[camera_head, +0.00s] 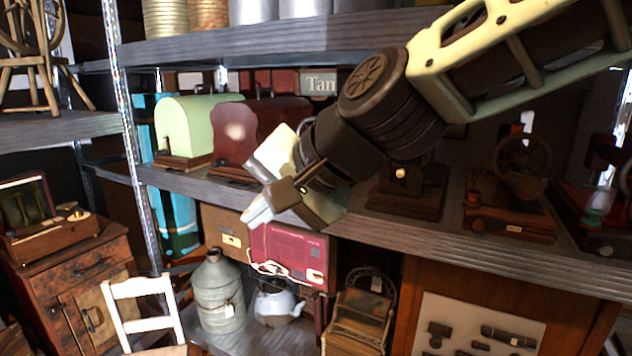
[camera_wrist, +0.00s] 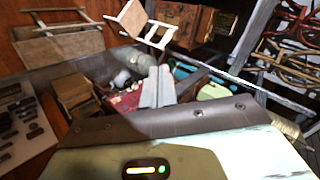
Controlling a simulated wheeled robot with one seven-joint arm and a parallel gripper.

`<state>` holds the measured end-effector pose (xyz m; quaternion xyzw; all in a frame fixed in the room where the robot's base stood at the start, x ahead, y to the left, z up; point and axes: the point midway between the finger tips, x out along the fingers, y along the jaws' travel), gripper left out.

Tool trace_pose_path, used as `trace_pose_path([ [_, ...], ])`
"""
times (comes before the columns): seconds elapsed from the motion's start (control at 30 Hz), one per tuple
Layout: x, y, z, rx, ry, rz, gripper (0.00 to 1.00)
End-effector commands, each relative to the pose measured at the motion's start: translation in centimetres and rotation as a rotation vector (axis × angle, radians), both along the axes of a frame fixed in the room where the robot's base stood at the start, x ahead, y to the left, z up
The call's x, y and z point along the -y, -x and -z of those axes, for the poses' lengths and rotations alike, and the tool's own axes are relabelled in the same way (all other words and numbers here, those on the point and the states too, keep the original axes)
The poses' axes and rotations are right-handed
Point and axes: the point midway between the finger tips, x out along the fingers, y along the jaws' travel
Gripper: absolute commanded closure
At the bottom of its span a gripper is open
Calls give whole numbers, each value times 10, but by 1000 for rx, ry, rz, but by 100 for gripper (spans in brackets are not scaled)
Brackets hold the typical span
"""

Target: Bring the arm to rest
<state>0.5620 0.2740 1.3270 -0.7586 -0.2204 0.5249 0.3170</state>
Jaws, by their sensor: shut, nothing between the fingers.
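My gripper (camera_head: 257,212) is in the middle of the head view, at the end of my arm, which reaches in from the upper right. Its fingers are together with nothing between them, pointing down and left. It is in front of the middle shelf's edge, and no contact with the shelf shows. In the wrist view my gripper's fingers (camera_wrist: 157,88) show as a pale closed pair, with a red radio behind them.
The middle shelf (camera_head: 420,232) holds a pale green domed case (camera_head: 190,125), a dark red one (camera_head: 262,130) and several old machines. Below stand a red radio (camera_head: 290,257), a grey milk can (camera_head: 214,290) and a kettle (camera_head: 277,303). A white chair (camera_head: 145,312) stands at lower left.

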Motion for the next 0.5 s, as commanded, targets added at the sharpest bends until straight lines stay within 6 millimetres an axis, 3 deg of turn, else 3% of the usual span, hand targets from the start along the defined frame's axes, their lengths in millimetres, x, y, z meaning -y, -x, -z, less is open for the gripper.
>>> trace_pose_path([
  [0.03,15,21,29,9,99,-76,100],
  [0.2,84,86,109,19,424,-354,100],
  [0.33,141,128,152,0,622,-549,100],
  [0.5,194,162,180,-32,778,-718,100],
])
